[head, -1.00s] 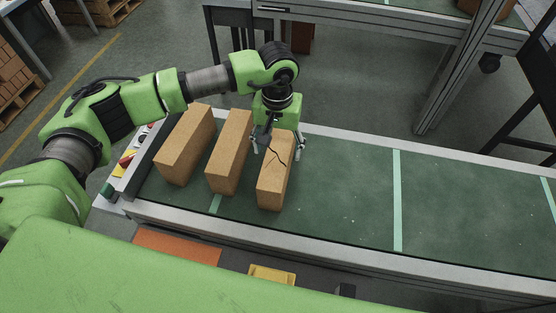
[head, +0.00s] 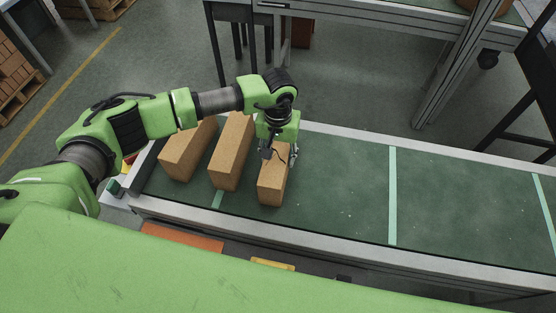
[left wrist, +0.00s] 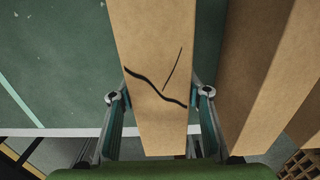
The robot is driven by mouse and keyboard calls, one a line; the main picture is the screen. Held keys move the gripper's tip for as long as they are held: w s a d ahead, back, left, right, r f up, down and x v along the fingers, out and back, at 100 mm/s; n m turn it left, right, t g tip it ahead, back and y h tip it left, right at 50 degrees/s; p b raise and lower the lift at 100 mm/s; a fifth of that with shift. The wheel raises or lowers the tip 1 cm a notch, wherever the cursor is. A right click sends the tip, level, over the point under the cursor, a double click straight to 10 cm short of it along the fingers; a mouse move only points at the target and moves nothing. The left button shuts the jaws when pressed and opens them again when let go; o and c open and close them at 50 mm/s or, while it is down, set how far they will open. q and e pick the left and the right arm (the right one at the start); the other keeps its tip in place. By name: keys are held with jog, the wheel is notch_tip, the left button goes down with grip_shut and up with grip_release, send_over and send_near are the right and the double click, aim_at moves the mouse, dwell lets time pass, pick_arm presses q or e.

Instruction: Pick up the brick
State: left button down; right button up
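The brick with a dark crack line (head: 271,186) stands on the green conveyor belt, rightmost of three tan bricks in the head view. My left gripper (head: 280,154) is over its far end, pointing down, with one finger on each side. In the left wrist view the cracked brick (left wrist: 158,75) lies between the two fingers (left wrist: 160,96). The fingers look open, with narrow gaps at the brick's sides; contact is not clear. My right gripper is not in view.
Two plain bricks stand to the left, the middle one (head: 231,152) close beside the gripper and the other (head: 187,150) farther left. The belt (head: 345,190) is clear to the right. A metal-framed second conveyor (head: 375,22) stands behind.

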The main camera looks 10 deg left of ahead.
aim_at(279, 149)
pick_arm(q)
jog(key=shift+w+r, duration=0.1)
jog(key=shift+r, duration=0.05)
jog(key=shift+r, duration=0.1)
jog(key=shift+w+r, duration=0.1)
jog(key=shift+r, duration=0.15)
notch_tip(279, 149, up, 2)
jog(key=shift+r+b, duration=0.2)
jog(key=shift+b, duration=0.5)
jog(key=s+r+b, duration=0.1)
jog(key=s+r, duration=0.1)
jog(key=s+d+r+b, duration=0.1)
jog(key=s+r+b, duration=0.1)
jog(key=s+r, duration=0.1)
jog(key=shift+d+r, duration=0.15)
jog(key=s+d+r+b, duration=0.2)
jog(key=s+r+b, duration=0.1)
jog(key=s, duration=0.5)
jog(key=shift+s+d+r+b, duration=0.15)
jog(key=shift+s+r+b, duration=0.25)
jog(key=shift+r, duration=0.35)
